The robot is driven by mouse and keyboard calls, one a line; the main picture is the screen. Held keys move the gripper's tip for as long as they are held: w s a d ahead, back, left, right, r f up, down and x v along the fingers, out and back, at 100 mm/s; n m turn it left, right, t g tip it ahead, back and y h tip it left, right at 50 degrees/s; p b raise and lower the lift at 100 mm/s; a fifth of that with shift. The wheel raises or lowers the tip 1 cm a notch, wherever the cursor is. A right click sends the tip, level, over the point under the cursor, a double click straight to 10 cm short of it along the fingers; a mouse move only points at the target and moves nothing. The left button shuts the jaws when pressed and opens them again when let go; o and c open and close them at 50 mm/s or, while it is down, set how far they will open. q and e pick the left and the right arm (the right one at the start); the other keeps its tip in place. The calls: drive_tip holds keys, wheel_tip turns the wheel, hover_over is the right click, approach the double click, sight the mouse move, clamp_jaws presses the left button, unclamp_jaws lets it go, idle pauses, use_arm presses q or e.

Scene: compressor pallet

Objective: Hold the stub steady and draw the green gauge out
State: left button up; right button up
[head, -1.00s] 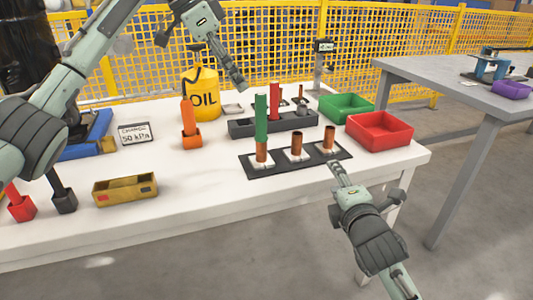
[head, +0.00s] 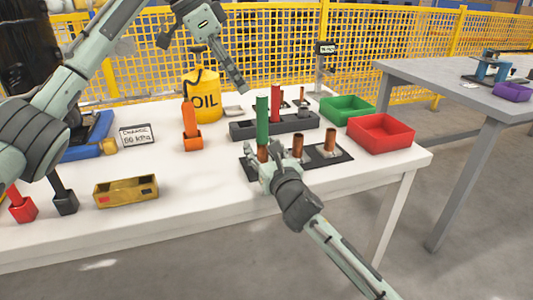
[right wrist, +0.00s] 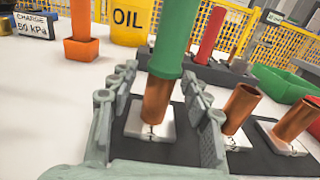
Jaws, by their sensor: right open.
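The green gauge (head: 262,120) stands upright in the leftmost copper stub (head: 263,154) of the dark plate (head: 340,155). In the right wrist view, the green gauge (right wrist: 173,38) sits on top of the copper stub (right wrist: 155,103). My right gripper (head: 261,166) is open, with one finger on each side of that stub, and looks apart from it; it also shows in the right wrist view (right wrist: 168,95). My left gripper (head: 240,86) hangs above the table, behind and left of the gauge's top, holding nothing visible. Its fingers are seen edge-on.
Two other copper stubs, the middle one (head: 297,146) and the right one (head: 330,139), stand close by. A grey rack (head: 245,130) with a red gauge (head: 275,100) is behind. Green (head: 346,108) and red (head: 381,134) bins stand right. An oil can (head: 203,95) stands behind left.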

sight(258, 140)
drive_tip(key=shift+x, duration=1.75)
clamp_jaws()
